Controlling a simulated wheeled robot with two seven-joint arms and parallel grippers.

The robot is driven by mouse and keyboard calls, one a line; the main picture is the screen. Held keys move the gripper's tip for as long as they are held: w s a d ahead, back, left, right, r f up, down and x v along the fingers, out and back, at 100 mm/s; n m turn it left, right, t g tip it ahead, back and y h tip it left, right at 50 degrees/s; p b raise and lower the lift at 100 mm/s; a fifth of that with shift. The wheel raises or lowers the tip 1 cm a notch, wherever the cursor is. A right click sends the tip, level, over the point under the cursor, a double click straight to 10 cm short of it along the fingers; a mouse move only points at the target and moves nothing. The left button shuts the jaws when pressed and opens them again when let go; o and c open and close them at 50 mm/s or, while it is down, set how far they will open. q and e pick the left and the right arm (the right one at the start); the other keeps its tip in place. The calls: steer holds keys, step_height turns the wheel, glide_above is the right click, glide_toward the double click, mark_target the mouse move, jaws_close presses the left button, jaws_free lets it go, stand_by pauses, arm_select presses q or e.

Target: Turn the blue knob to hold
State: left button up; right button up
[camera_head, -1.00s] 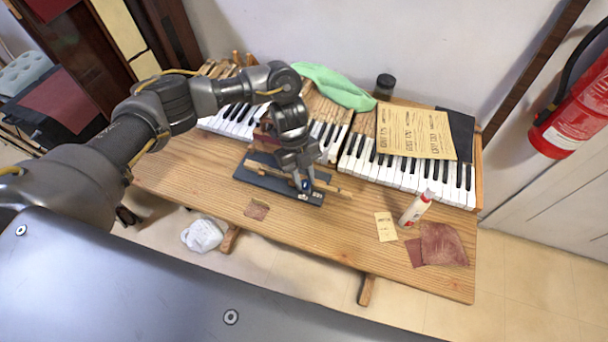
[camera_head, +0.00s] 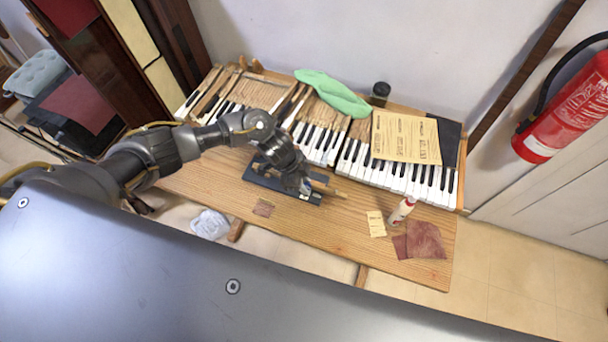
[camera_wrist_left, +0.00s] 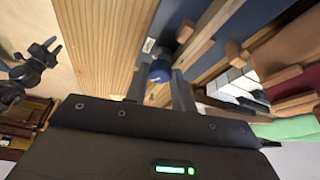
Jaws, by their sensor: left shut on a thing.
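The blue knob (camera_wrist_left: 160,71) sits between the fingers of my left gripper (camera_wrist_left: 162,88) in the left wrist view, and the gripper is shut on it. In the head view my left gripper (camera_head: 304,187) reaches down over the dark board (camera_head: 260,178) on the wooden table, and its wrist covers much of the board. The knob is too small and hidden to make out clearly there. A small white label (camera_wrist_left: 149,45) lies beside the knob on the board. I cannot read the knob's setting. My right gripper is not in view.
Piano keys (camera_head: 395,178) stand along the back of the table (camera_head: 330,225). A green cloth (camera_head: 345,98), dark jar (camera_head: 380,92) and printed sheet (camera_head: 407,138) lie behind. A white bottle (camera_head: 401,210) and brown sandpaper (camera_head: 425,239) are at the right.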

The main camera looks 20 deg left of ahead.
arm_select(q)
steer(key=n+p, duration=0.1)
steer(key=n+t+p, duration=0.1)
steer(key=shift+s+r+n, duration=0.15)
steer(key=shift+n, duration=0.25)
steer(key=shift+n+t+y, duration=0.3)
steer(key=shift+n, duration=0.4)
steer(key=shift+n+t+p, duration=0.3)
steer(key=shift+n, duration=0.8)
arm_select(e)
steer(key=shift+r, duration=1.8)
arm_select(q)
steer(key=o, duration=1)
steer(key=shift+s, duration=0.1)
steer(key=v, duration=1)
steer(key=shift+s+r, duration=0.15)
steer(key=shift+r, duration=0.1)
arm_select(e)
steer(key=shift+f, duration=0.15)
arm_select(q)
steer(key=shift+d, duration=0.15)
